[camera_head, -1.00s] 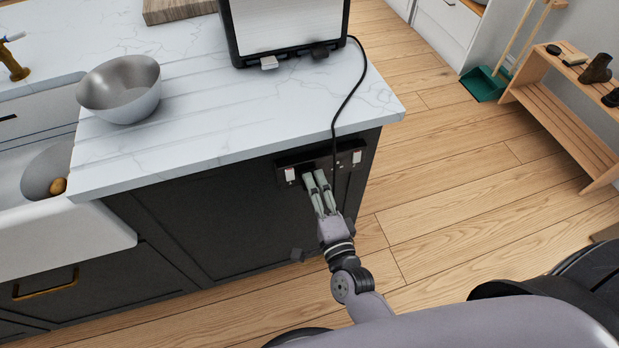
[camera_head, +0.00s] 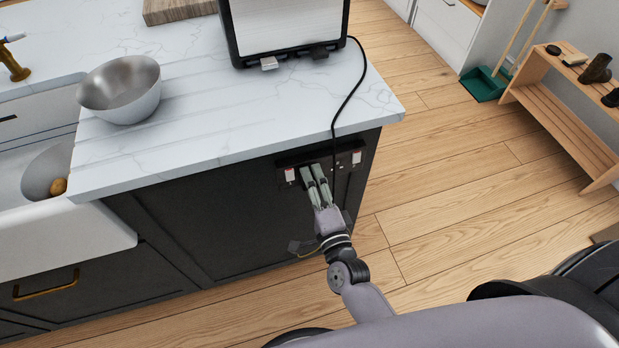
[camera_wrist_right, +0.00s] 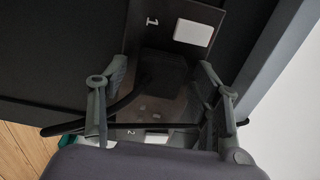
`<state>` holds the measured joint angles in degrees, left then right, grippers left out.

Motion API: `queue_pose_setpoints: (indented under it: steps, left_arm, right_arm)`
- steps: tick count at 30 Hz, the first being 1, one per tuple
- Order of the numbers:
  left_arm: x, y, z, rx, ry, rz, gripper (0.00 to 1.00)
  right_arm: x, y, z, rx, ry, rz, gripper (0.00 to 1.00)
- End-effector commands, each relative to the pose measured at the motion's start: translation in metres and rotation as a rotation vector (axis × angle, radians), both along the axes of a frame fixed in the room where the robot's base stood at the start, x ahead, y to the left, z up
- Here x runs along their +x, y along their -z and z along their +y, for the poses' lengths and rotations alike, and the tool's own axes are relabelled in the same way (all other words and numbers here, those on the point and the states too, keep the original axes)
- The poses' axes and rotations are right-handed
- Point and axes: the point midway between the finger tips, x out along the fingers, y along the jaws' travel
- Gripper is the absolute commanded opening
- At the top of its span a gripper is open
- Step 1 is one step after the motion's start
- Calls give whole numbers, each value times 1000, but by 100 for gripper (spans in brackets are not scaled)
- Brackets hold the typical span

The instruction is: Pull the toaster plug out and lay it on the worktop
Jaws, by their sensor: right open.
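The toaster (camera_head: 285,25) stands on the white marble worktop (camera_head: 225,105). Its black cord (camera_head: 350,95) runs over the worktop's edge down to the socket panel (camera_head: 345,160) on the dark cabinet side. My right gripper (camera_head: 314,172) is open at this panel. In the right wrist view, its fingers (camera_wrist_right: 160,95) are apart on either side of a dark block that looks like the plug (camera_wrist_right: 163,68), by the number 1. Its outline is hard to make out against the dark panel, and I cannot tell whether the fingers touch it. My left gripper is out of view.
The panel carries white switches, one beside the number 1 (camera_wrist_right: 193,32). A metal bowl (camera_head: 120,88) stands on the worktop's left part, near the sink (camera_head: 60,235). A wooden board (camera_head: 178,10) lies at the back. The worktop in front of the toaster is clear.

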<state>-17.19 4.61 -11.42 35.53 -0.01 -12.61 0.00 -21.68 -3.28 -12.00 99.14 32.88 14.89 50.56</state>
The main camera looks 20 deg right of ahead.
Motion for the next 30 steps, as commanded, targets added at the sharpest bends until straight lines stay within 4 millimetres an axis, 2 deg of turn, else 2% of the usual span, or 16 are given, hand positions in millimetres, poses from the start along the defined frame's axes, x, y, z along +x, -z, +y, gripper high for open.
queue_pose_setpoints:
  steps: [25, 30]
  left_arm:
    - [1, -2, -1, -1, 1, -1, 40]
    - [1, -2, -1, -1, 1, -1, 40]
  right_arm:
    - [0, 1, 0, -1, -1, 0, 58]
    - [0, 1, 0, -1, 0, 0, 48]
